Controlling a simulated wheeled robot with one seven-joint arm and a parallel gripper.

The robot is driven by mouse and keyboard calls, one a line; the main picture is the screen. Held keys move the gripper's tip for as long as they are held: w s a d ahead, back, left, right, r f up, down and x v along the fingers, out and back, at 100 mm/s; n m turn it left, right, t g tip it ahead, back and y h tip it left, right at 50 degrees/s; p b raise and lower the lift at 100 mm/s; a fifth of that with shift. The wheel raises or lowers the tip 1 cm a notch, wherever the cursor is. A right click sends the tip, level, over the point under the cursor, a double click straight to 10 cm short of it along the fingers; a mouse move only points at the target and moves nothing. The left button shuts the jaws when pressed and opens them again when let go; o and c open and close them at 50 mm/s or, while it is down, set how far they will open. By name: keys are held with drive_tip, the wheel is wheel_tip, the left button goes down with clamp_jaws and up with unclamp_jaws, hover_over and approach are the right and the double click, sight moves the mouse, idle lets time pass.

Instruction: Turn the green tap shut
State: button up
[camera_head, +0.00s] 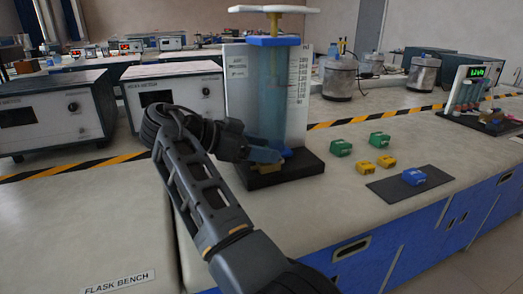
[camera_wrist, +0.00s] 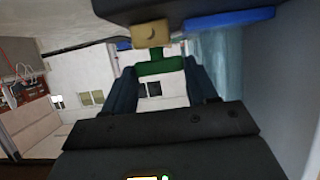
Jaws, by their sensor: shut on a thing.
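The green tap (camera_wrist: 160,66) shows in the wrist view between the two dark blue fingers of my gripper (camera_wrist: 161,70), which is shut on it. A tan block (camera_wrist: 151,33) sits just beyond the tap. In the head view my gripper (camera_head: 268,156) is low at the front of a clear bluish cylinder (camera_head: 272,95), just above its black base (camera_head: 290,172). The tap is hidden there behind my gripper. The cylinder has a blue collar (camera_head: 274,41), a white top handle (camera_head: 273,9) and a scale board (camera_head: 298,75). How far the tap is turned I cannot tell.
Green and yellow blocks (camera_head: 362,163) lie on the bench to the right. Grey instrument boxes (camera_head: 175,90) stand at left.

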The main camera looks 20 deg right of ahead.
drive_tip(key=shift+f, duration=0.1)
drive_tip(key=o, duration=1.1)
drive_tip(key=shift+c, duration=0.2)
